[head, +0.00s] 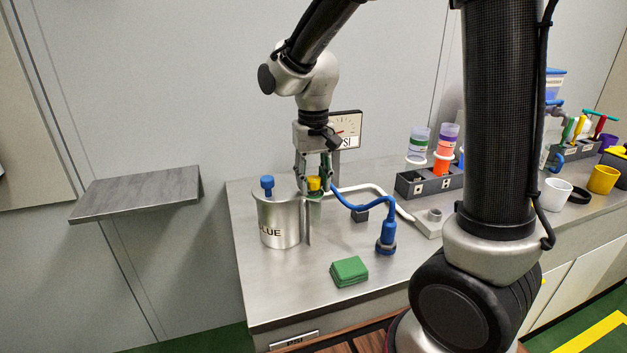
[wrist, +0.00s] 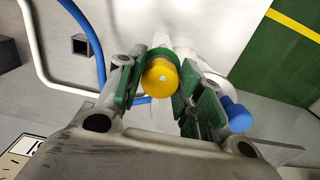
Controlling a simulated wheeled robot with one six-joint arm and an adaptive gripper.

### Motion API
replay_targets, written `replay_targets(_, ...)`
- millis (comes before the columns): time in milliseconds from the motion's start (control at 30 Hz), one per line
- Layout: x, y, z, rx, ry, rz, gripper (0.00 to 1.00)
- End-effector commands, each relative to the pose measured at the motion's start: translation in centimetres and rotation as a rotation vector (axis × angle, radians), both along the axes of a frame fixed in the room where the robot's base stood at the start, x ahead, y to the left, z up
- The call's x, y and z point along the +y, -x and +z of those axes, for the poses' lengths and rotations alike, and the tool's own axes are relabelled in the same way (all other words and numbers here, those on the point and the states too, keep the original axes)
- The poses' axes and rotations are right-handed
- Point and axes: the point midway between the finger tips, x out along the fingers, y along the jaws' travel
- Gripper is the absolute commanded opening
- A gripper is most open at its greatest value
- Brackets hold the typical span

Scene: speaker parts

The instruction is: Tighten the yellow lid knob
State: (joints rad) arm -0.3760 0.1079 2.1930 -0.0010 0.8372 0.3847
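The yellow lid knob (head: 313,184) stands at the back left of the metal bench, just right of a silver pot. It also shows in the wrist view (wrist: 161,79), between the green-padded fingers of my gripper (wrist: 164,82). My gripper (head: 314,178) points down with a finger on each side of the knob. The pads are very near the knob's sides, and I cannot tell whether they press on it. What lies under the knob is mostly hidden by the fingers and the pot.
The silver pot (head: 279,222), lettered "LUE", carries a blue knob (head: 267,182) close to my gripper's left. A blue hose (head: 355,205) runs to a blue fitting (head: 387,235). A green block (head: 349,270) lies in front. A gauge (head: 346,128) stands behind. A wall shelf (head: 137,192) is at left.

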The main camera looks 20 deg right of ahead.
Motion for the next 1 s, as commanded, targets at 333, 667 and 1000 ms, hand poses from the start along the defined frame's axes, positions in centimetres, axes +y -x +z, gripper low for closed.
replay_targets(333,0.0,0.1,-0.1,0.002,0.0,0.0,0.54)
replay_targets(667,0.0,0.0,4.4,-0.003,-0.002,0.0,0.54)
replay_targets(1000,0.0,0.0,10.9,-0.001,-0.001,0.0,0.54)
